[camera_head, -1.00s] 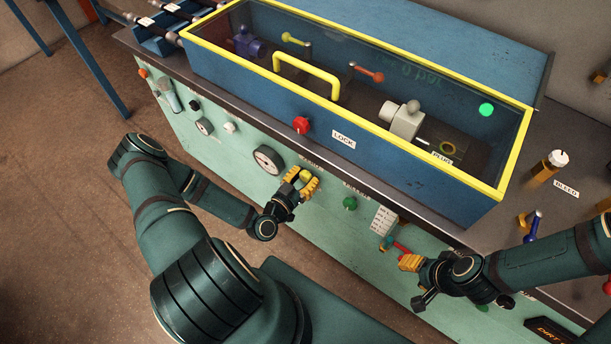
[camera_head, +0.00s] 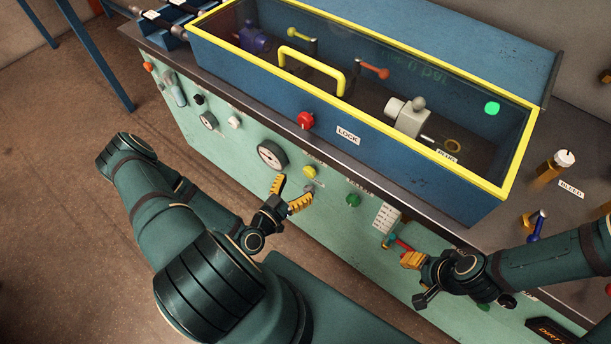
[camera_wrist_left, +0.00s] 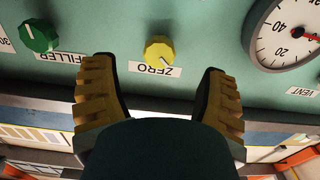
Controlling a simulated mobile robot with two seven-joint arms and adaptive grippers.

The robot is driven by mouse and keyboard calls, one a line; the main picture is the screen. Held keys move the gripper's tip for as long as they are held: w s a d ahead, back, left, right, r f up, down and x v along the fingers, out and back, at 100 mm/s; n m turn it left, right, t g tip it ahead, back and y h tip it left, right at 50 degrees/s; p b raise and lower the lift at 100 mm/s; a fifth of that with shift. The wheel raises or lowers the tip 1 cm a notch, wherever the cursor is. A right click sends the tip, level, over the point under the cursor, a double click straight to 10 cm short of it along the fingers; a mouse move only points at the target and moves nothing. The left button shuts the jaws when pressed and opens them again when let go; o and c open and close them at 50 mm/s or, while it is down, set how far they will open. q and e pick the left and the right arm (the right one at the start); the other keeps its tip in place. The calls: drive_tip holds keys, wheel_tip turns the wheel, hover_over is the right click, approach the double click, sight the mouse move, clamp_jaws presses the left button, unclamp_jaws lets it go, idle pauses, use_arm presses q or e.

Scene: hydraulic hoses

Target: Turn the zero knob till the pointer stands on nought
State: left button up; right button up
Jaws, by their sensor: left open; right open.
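The yellow zero knob (camera_head: 310,171) is on the green panel front; the left wrist view shows it (camera_wrist_left: 159,50) above its upside-down ZERO label (camera_wrist_left: 155,69). My left gripper (camera_head: 293,190) is open and empty, standing off the panel in front of and below the knob. In the left wrist view its yellow fingers (camera_wrist_left: 160,80) are spread on either side, apart from the knob. The white-faced gauge (camera_head: 271,155) is left of the knob; the wrist view cuts it off (camera_wrist_left: 288,30), and I cannot tell its pointer reading. My right gripper (camera_head: 411,260) is open, close to a red-handled fitting (camera_head: 399,244).
A green knob (camera_head: 353,200) is right of the zero knob. A red knob (camera_head: 306,120) is on the blue box (camera_head: 420,180) with a yellow-framed clear lid above. The floor at left is clear.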

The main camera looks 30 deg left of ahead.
use_arm(q)
drive_tip(key=s, duration=0.5)
drive_tip(key=shift+s+a, duration=0.25)
drive_tip(key=shift+s, duration=0.1)
